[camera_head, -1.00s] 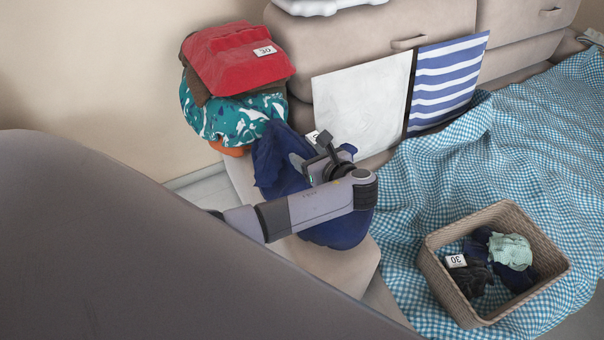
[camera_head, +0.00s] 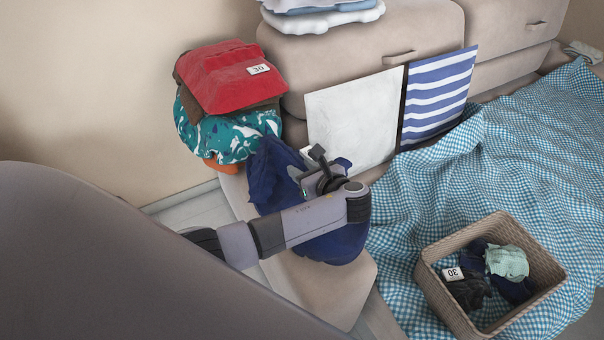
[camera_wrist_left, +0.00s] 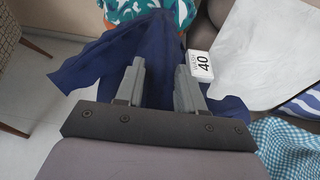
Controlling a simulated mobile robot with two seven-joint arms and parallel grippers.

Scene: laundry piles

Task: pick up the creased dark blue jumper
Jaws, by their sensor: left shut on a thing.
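The creased dark blue jumper (camera_head: 335,246) lies on the beige seat, mostly behind my left arm in the head view. In the left wrist view the jumper (camera_wrist_left: 98,62) spreads around and beyond my fingers, with a white tag reading 40 (camera_wrist_left: 200,66) beside the right finger. My left gripper (camera_head: 312,172) is at the jumper's upper part, and its two fingers (camera_wrist_left: 159,75) are shut on the dark blue cloth with a fold between them. The exact pinch point is partly hidden. My right gripper is not seen.
A pile with a red garment (camera_head: 225,80) over a teal patterned one (camera_head: 225,135) stands behind the jumper. A wicker basket (camera_head: 437,300) with small garments sits at right on a blue checked cloth (camera_head: 430,190). A white panel (camera_head: 352,122) and a striped one (camera_head: 437,95) lean behind.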

